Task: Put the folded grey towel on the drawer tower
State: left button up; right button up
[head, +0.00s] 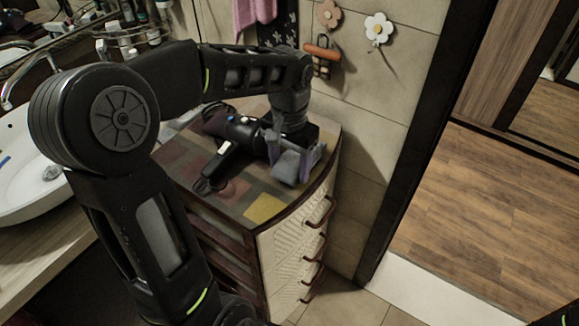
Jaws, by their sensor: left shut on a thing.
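The drawer tower (263,208) stands against the tiled wall, with a patchwork-coloured top, a pale woven front and dark curved handles. My left gripper (296,160) is over the right part of its top, near the curved right edge. It is shut on the folded grey towel (287,168), a small grey bundle mostly hidden by the fingers and wrist. I cannot tell whether the towel touches the top. My right gripper is not in view.
A dark hair dryer (238,132) with a cord lies on the tower top, just left of my left gripper. A white sink (25,170) is at the left. The front of the tower top is clear. A doorway with wooden floor (490,205) opens at the right.

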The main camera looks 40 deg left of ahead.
pick_arm(q)
jog(key=shift+f, duration=0.65)
jog(key=shift+f, duration=0.1)
jog(key=shift+f, duration=0.15)
jog(key=o, duration=1.4)
jog(key=shift+c, duration=0.2)
notch_tip(320, 180, up, 12)
jog(key=shift+r+p, duration=0.25)
jog(key=shift+p, duration=0.1)
